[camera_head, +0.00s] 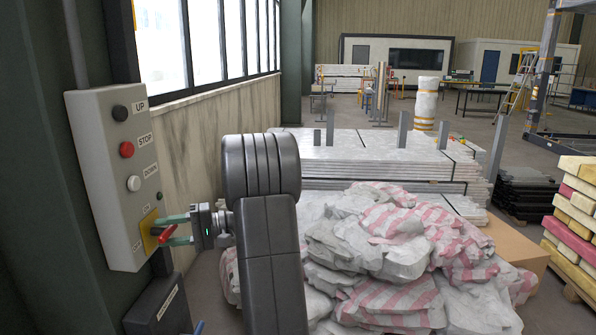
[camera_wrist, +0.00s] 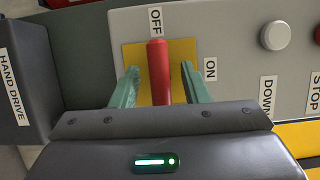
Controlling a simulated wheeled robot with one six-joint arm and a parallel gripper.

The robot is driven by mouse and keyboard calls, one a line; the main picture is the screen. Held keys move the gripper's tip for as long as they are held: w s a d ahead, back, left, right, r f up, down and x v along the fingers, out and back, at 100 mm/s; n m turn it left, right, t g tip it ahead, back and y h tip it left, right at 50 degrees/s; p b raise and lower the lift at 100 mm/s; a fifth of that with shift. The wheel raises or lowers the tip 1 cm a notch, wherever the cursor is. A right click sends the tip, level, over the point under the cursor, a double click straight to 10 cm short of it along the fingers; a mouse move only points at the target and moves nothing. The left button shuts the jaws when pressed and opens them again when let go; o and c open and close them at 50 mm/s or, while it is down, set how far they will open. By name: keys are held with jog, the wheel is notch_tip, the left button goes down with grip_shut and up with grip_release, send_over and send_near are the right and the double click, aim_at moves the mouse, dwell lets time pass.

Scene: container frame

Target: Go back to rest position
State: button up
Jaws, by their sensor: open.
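A grey control box (camera_head: 108,185) on the left wall carries a red lever (camera_head: 167,234) on a yellow plate (camera_head: 149,231). My gripper (camera_head: 163,232) is at the yellow plate, its green fingers on either side of the lever. In the wrist view my gripper (camera_wrist: 160,88) is open, with the red lever (camera_wrist: 159,70) standing between the fingers and gaps showing on both sides. The lever's upper end there is just below the OFF label (camera_wrist: 155,20), with the ON label (camera_wrist: 210,70) to its right. The lever's lower part is hidden behind my gripper body.
Black, red and white buttons (camera_head: 127,149) sit above the lever on the box. A dark hand drive box (camera_head: 160,308) is below it. A pile of striped sacks (camera_head: 385,260) and stacked panels (camera_head: 370,155) lie right of my arm. Open floor shows farther back.

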jog(key=shift+s+a, duration=0.2)
jog(key=shift+a, duration=0.3)
jog(key=shift+d, duration=0.15)
jog(key=b+v, duration=0.1)
jog(key=v, duration=1.2)
jog(key=p+x, duration=0.1)
jog(key=x, duration=1.2)
jog(key=shift+a, duration=0.2)
jog(key=shift+f+n+h+b, duration=0.15)
jog(key=shift+n+h+b, duration=0.15)
jog(key=shift+n+b, duration=0.3)
jog(key=shift+d+n, duration=0.15)
jog(key=shift+n, duration=0.55)
jog(key=n+t+h+b, duration=0.1)
jog(key=n, duration=0.1)
jog(key=n+t+b, duration=0.1)
jog(key=n, duration=0.1)
jog(key=shift+h, duration=0.4)
